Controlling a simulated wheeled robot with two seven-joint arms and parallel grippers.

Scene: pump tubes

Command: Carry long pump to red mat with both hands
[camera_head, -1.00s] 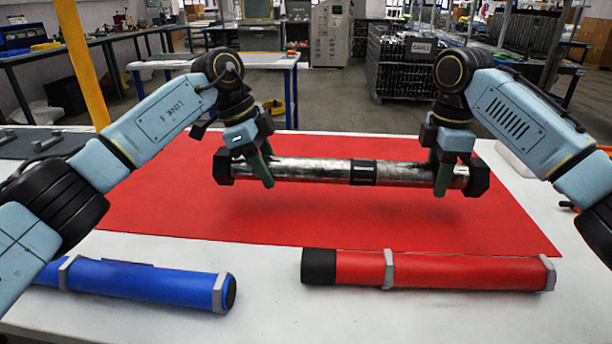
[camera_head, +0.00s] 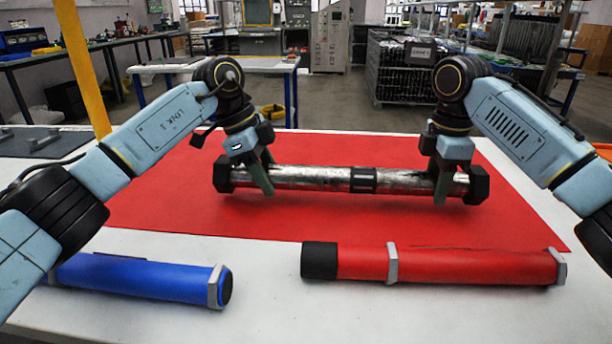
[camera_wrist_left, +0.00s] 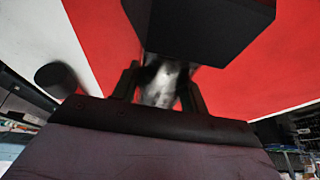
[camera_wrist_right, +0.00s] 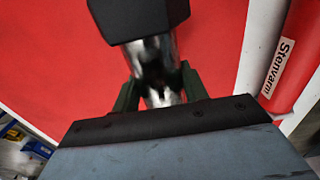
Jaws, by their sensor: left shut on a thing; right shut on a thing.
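The long pump (camera_head: 318,178), a silver tube with black hexagonal end caps and a black middle band, lies level across the head view over the red mat (camera_head: 300,222). It is low over the mat; I cannot tell whether it touches. My left gripper (camera_head: 258,178) is shut on the tube beside its left cap. My right gripper (camera_head: 441,182) is shut on it beside the right cap. The left wrist view shows the tube (camera_wrist_left: 160,88) between the fingers, and the right wrist view shows the tube (camera_wrist_right: 155,75) likewise, each with a black cap beyond.
A blue tube (camera_head: 140,278) and a red tube (camera_head: 445,265) lie on the white table (camera_head: 265,320) in front of the mat. A grey pad (camera_head: 40,143) is at the table's left. The mat is otherwise clear around the pump.

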